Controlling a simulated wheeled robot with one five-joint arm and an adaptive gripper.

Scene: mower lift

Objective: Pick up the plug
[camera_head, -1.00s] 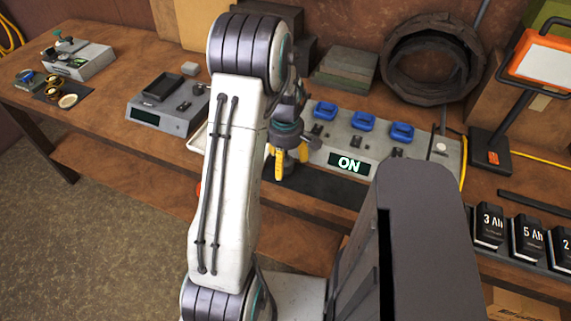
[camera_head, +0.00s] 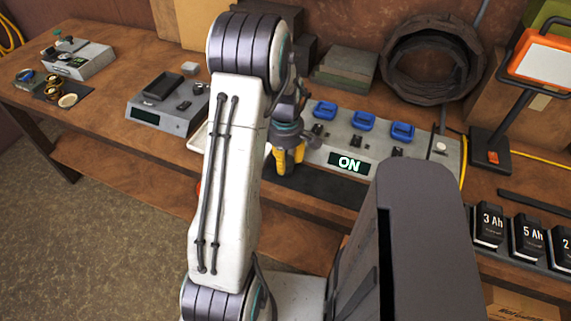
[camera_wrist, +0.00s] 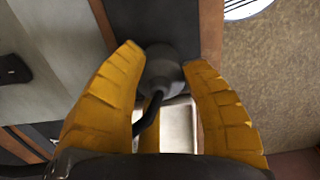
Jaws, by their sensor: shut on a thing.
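My gripper (camera_head: 287,163), with yellow fingers, is just above the front of the workbench, left of the grey panel with the ON display. In the wrist view my gripper (camera_wrist: 165,68) is shut on the plug (camera_wrist: 163,66), a dark grey rounded piece between the fingers. A dark cable (camera_wrist: 149,112) runs from it toward the wrist. The plug is hidden by the fingers in the head view. I cannot tell whether it touches the surface below.
The grey panel (camera_head: 349,163) with several blue connectors stands right of my gripper. A dark mat (camera_head: 325,187) lies along the bench front. A grey scale-like device (camera_head: 163,122) sits left of my arm. An orange work lamp (camera_head: 540,62) and battery packs (camera_head: 488,226) are at right.

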